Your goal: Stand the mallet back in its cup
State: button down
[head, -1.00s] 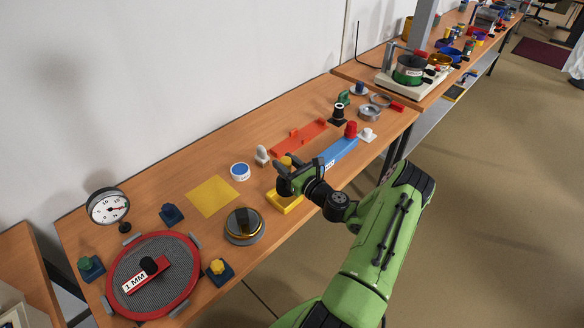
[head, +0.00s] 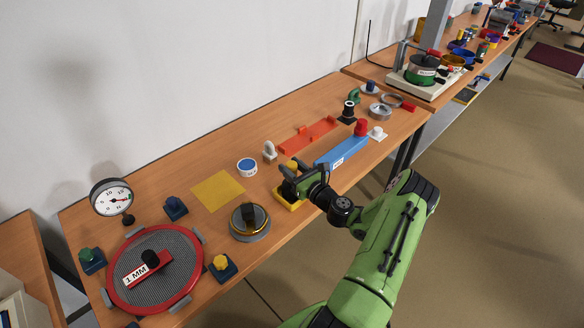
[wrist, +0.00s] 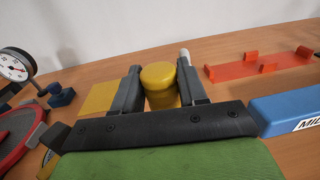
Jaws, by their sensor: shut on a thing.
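My gripper (head: 291,177) is shut on a yellow rounded piece (wrist: 158,80), which I take to be the mallet. In the wrist view it is a cylinder with a wider cap, roughly upright between the two fingers; its lower part is hidden. In the head view only its yellow top (head: 292,165) shows. A yellow square holder (head: 288,203), likely the cup, sits on the bench right below my gripper. The gripper hides much of it, and I cannot tell whether the mallet's lower end is inside it.
A round dish (head: 250,222) stands left of the holder, a blue bar (head: 343,152) with a red knob to the right. A white upright piece (head: 269,151) and a blue-topped tub (head: 247,167) stand behind. A red-rimmed sieve (head: 180,285) and dial gauge (head: 112,197) are far left.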

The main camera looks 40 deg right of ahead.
jog(key=shift+f+b, duration=0.45)
jog(key=shift+f, duration=0.05)
dwell(0.3)
grip_release()
jog(key=shift+f, duration=0.1)
dwell(0.4)
jog(key=shift+s, duration=0.1)
jog(key=s+a+p, duration=0.1)
jog(key=s, duration=1.3)
dwell(0.4)
jog(key=shift+w, duration=0.1)
dwell(0.4)
